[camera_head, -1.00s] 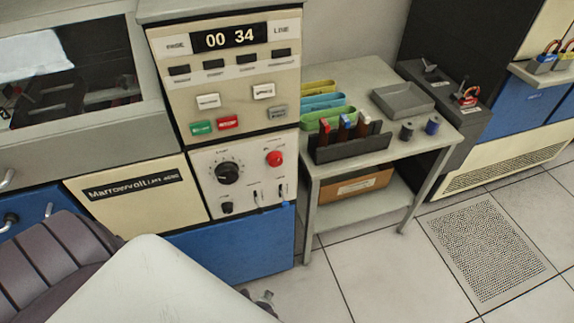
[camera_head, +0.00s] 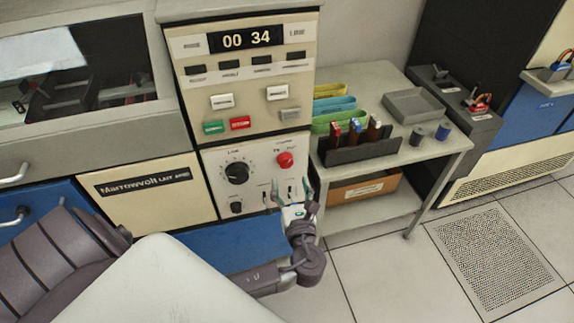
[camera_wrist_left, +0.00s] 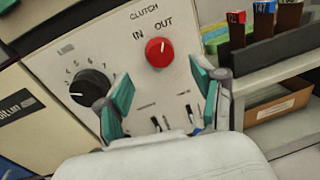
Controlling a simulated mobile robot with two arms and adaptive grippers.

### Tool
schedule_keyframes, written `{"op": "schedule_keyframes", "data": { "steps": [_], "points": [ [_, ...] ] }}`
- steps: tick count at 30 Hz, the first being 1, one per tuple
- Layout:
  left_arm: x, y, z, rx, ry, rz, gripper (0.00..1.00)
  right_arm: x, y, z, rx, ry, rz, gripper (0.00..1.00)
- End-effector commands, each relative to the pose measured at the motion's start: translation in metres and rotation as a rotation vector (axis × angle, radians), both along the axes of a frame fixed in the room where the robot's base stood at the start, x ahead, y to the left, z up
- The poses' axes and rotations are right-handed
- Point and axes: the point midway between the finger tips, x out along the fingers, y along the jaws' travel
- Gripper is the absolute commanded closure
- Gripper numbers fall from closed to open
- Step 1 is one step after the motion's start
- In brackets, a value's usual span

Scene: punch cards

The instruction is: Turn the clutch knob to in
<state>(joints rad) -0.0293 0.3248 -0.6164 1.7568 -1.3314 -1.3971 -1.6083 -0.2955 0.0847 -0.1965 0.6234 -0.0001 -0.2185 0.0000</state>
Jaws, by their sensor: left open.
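The clutch knob (camera_head: 285,160) is a round red knob on the cream control panel, right of a larger black dial (camera_head: 237,173). In the left wrist view the red knob (camera_wrist_left: 159,52) sits under the label CLUTCH, with IN at its upper left and OUT at its upper right. A small white mark shows on its face near the top. My left gripper (camera_head: 291,192) is open and empty, just below the knob in the head view. In the left wrist view its teal-padded fingers (camera_wrist_left: 163,98) stand apart below the knob, not touching it. My right gripper is not in view.
Small switches (camera_wrist_left: 190,112) sit low on the panel, between and behind my fingers. Green and red buttons (camera_head: 240,123) are above. A grey side table (camera_head: 447,150) with a card rack (camera_head: 358,149) stands close on the right. Floor at the right is clear.

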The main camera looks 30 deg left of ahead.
Motion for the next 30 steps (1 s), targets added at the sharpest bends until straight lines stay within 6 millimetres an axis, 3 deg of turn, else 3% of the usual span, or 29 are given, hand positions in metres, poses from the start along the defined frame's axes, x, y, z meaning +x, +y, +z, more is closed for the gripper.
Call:
{"op": "schedule_keyframes", "data": {
  "steps": [9, 22, 30],
  "points": [
    [0.038, 0.035, 0.001, -0.001, -0.001, 0.0, 0.32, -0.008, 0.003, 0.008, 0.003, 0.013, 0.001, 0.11],
    [0.044, 0.042, -0.001, -0.003, 0.0, 0.0, 0.32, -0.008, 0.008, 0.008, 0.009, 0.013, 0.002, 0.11],
    [0.044, 0.042, -0.001, -0.003, 0.0, 0.0, 0.77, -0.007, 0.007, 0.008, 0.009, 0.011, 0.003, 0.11]
  ]
}}
